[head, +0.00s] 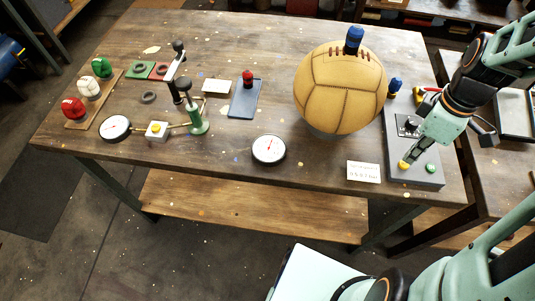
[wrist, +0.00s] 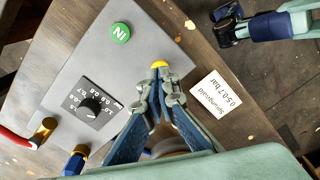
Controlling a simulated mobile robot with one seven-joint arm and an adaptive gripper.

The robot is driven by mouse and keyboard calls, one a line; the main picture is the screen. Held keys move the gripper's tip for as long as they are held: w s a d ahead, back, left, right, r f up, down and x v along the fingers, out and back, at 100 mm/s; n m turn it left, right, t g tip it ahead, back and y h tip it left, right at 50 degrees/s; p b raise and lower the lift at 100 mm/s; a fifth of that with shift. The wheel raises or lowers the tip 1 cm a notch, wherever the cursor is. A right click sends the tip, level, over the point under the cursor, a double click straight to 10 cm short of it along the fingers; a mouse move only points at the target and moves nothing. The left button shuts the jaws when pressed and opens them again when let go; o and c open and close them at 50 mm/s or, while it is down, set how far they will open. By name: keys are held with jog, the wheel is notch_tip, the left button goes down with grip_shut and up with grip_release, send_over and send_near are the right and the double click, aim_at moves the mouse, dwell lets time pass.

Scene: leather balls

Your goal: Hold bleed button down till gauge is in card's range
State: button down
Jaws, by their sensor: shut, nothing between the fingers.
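The yellow button (wrist: 159,64) is on the grey panel (wrist: 75,65), at the fingertips of my gripper (wrist: 158,78). My gripper, also in the head view (head: 409,157), is shut and empty, pointing down at the button (head: 403,164). Whether it touches or presses the button I cannot tell. The white card (wrist: 215,93) reads "0.5-0.7 bar"; in the head view the card (head: 364,171) lies left of the panel. A round white gauge (head: 269,149) lies on the table left of the card. Its reading is too small to tell.
A green "IN" button (wrist: 120,33) and a black dial (wrist: 92,105) are on the panel. A large leather ball (head: 340,90) with a blue fitting on top stands behind. A second gauge (head: 116,127), a green pump-like stand (head: 196,120) and coloured small balls (head: 88,88) are at left.

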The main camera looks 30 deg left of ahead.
jog(key=shift+f, duration=0.2)
dwell(0.6)
jog(key=shift+f+b, duration=0.85)
jog(key=shift+f, duration=0.15)
notch_tip(320, 180, up, 6)
jog(key=p, duration=0.5)
jog(key=shift+r, duration=0.1)
dwell(1.3)
